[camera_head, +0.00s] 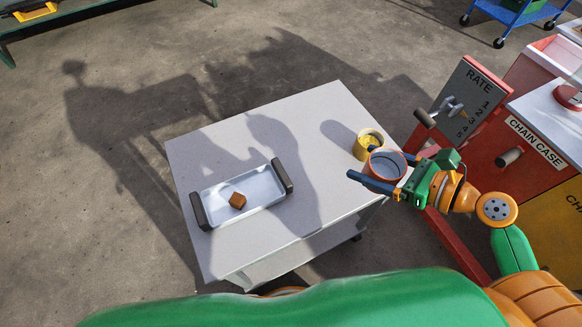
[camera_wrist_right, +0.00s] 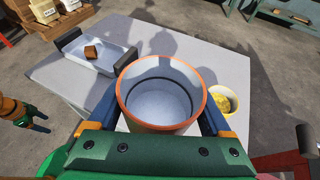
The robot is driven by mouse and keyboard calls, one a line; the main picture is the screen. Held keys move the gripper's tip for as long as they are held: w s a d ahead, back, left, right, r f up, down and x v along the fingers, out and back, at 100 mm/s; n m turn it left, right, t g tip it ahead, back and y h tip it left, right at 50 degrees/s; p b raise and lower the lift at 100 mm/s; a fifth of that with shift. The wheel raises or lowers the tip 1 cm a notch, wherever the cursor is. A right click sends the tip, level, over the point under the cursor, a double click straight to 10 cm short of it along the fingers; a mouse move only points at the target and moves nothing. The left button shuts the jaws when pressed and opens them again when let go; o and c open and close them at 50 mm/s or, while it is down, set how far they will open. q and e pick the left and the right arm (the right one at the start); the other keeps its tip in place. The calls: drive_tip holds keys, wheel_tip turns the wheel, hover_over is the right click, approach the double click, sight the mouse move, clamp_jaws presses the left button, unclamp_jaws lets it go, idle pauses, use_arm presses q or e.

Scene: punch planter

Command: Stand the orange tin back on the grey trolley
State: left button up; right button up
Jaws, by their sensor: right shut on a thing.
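The orange tin (camera_head: 388,166) is an open, round tin with a grey inside, and it looks empty. My right gripper (camera_head: 380,166) is shut on it, one blue finger on each side. In the wrist view the tin (camera_wrist_right: 160,98) is between the fingers, its mouth towards the camera. The grey trolley (camera_head: 245,145) is below and to the left. The tin is at its right edge; I cannot tell whether its base touches the top. What seems to be my left gripper (camera_wrist_right: 36,121) is at the wrist view's left edge, too small to read.
A cup with yellow contents (camera_head: 369,139) is close beside the tin, at the trolley's right edge. A metal tray (camera_head: 262,188) with dark handles holds a brown block (camera_head: 237,200). The trolley's back is clear. A red machine with levers (camera_head: 470,100) stands at right.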

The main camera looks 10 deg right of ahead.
drive_tip(key=d+b+x, duration=0.1)
drive_tip(key=x, duration=0.8)
drive_tip(key=b, duration=0.3)
hover_over(315, 166)
drive_tip(key=f, duration=0.5)
drive_tip(key=shift+s+d+f, duration=0.2)
drive_tip(key=shift+s+f, duration=0.05)
drive_tip(key=shift+s, duration=0.05)
drive_tip(key=shift+w+a+f, duration=0.15)
drive_tip(key=shift+f, duration=0.1)
wheel_tip(315, 166, down, 4)
drive_tip(key=shift+w+a+r+b, duration=0.1)
drive_tip(key=shift+r+b, duration=0.1)
drive_tip(key=shift+b, duration=0.7)
drive_tip(key=shift+r, duration=0.15)
drive_tip(key=o, duration=1.4)
